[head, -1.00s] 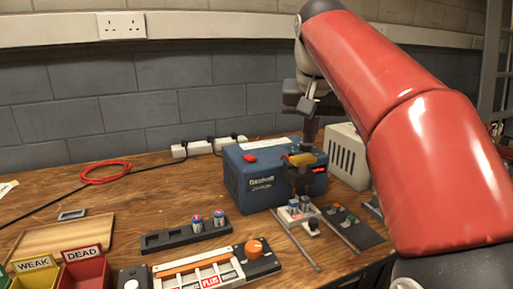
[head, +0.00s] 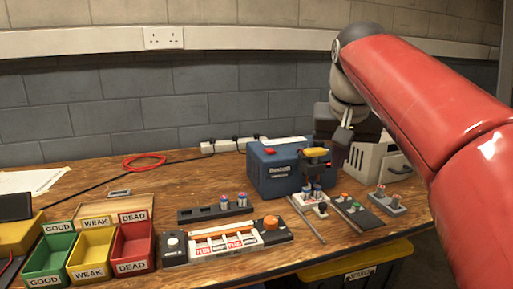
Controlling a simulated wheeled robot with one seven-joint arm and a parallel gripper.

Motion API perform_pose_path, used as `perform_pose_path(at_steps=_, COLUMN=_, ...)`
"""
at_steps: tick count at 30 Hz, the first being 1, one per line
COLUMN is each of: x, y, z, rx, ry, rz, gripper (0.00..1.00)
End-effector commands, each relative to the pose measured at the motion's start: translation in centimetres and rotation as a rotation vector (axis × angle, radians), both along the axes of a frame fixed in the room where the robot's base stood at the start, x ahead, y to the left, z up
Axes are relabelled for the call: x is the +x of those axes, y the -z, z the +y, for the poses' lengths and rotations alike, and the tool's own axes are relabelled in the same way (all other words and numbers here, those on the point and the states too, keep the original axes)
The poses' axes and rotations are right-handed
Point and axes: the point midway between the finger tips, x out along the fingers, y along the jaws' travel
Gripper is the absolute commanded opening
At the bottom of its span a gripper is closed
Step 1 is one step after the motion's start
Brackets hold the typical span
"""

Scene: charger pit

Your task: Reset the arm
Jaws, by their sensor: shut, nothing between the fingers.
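My red arm reaches in from the right in the head view. My gripper (head: 342,146) is a dark shape under the arm's grey wrist, just right of the blue charger box (head: 270,174). It is shut and appears empty; its fingertips are small and hard to make out. The charger has a red button on top and a yellow and red part at its right end. Batteries (head: 314,192) stand in a small white holder in front of the charger. More batteries (head: 242,200) stand in a dark rack (head: 202,214) to the left.
Green (head: 50,255), yellow (head: 90,250) and red (head: 133,245) bins labelled GOOD, WEAK and DEAD stand at the front left. A white panel with an orange knob (head: 271,222) lies mid-front. A yellow-edged container sits below the table.

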Motion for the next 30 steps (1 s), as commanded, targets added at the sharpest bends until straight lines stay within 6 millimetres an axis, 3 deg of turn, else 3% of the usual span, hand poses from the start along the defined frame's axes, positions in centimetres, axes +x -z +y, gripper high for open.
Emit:
perform_pose_path(at_steps=7, x=-3.2, y=2.8, z=-0.4, rx=0.006, ry=-0.036, rz=-0.011, gripper=0.0)
perform_pose_path(at_steps=11, x=-5.8, y=5.4, z=-0.4, rx=0.009, ry=-0.064, rz=-0.021, gripper=0.0)
perform_pose_path(at_steps=14, x=-8.6, y=8.5, z=-0.3, rx=0.01, ry=-0.091, rz=-0.035, gripper=0.0)
perform_pose_path(at_steps=18, x=-13.3, y=14.3, z=-0.1, rx=0.003, ry=-0.131, rz=-0.057, gripper=0.0)
perform_pose_path(at_steps=24, x=-17.9, y=21.3, z=0.2, rx=-0.011, ry=-0.166, rz=-0.078, gripper=0.0)
perform_pose_path(at_steps=30, x=-19.5, y=23.9, z=0.3, rx=-0.017, ry=-0.176, rz=-0.084, gripper=0.0)
